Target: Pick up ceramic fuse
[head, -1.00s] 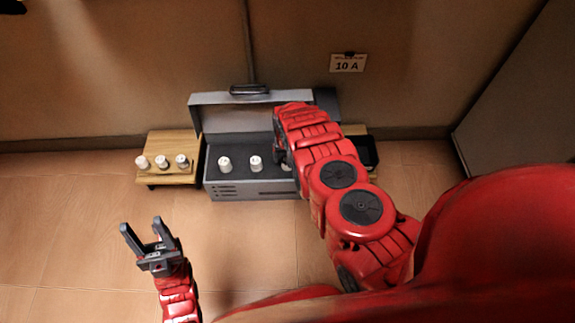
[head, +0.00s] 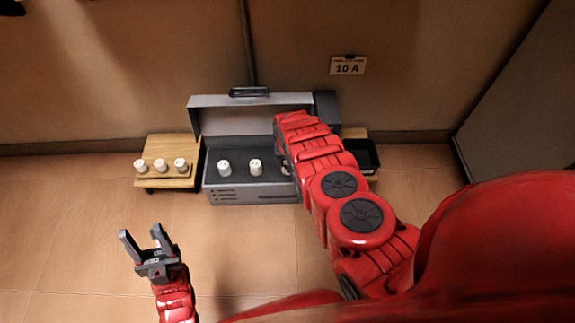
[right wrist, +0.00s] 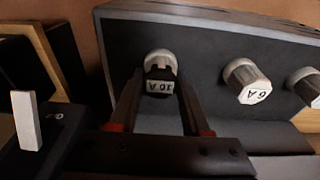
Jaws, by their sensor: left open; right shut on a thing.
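A ceramic fuse (right wrist: 160,62) marked 10 A is between the fingers of my right gripper (right wrist: 158,90) in the right wrist view. The gripper is shut on it. I cannot tell whether the fuse is still seated in the grey fuse box (head: 250,195). In the head view my right arm hides this fuse and most of the gripper. A fuse marked 6 A (right wrist: 246,80) and another fuse (right wrist: 303,84) stand beside it. In the head view two white fuses, left (head: 224,167) and right (head: 255,167), show in the box. My left gripper (head: 140,236) is open and empty, low at the left.
The box's lid (head: 220,112) stands open. A wooden stand (head: 160,182) with several white fuses is at its left. A black tray (head: 362,155) is at its right. A white lever (right wrist: 27,120) shows in the wrist view.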

